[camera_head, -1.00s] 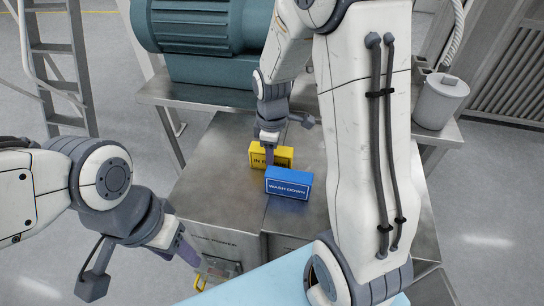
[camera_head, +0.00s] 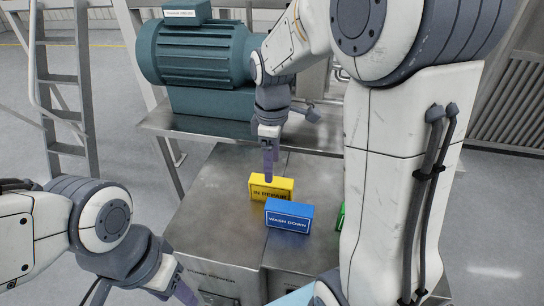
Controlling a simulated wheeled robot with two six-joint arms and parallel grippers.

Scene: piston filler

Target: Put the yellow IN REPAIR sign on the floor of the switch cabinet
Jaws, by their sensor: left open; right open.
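The yellow IN REPAIR sign (camera_head: 285,188) is a small block on the metal top of a cabinet (camera_head: 215,205), just behind a blue WASH DOWN block (camera_head: 288,216). My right gripper (camera_head: 268,170) points down at the sign's back upper edge. Its finger overlaps the sign in the picture; whether they touch I cannot tell. The jaws are open. My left gripper (camera_head: 185,290) is open and empty at the bottom, in front of the cabinet's left front corner. The cabinet's front is mostly cut off, so its inside and floor are hidden.
A green block (camera_head: 341,215) is mostly hidden behind my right arm. A teal motor (camera_head: 205,52) stands on a metal shelf (camera_head: 235,128) behind the cabinet. A ladder (camera_head: 62,90) is at the left. The cabinet top left of the signs is clear.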

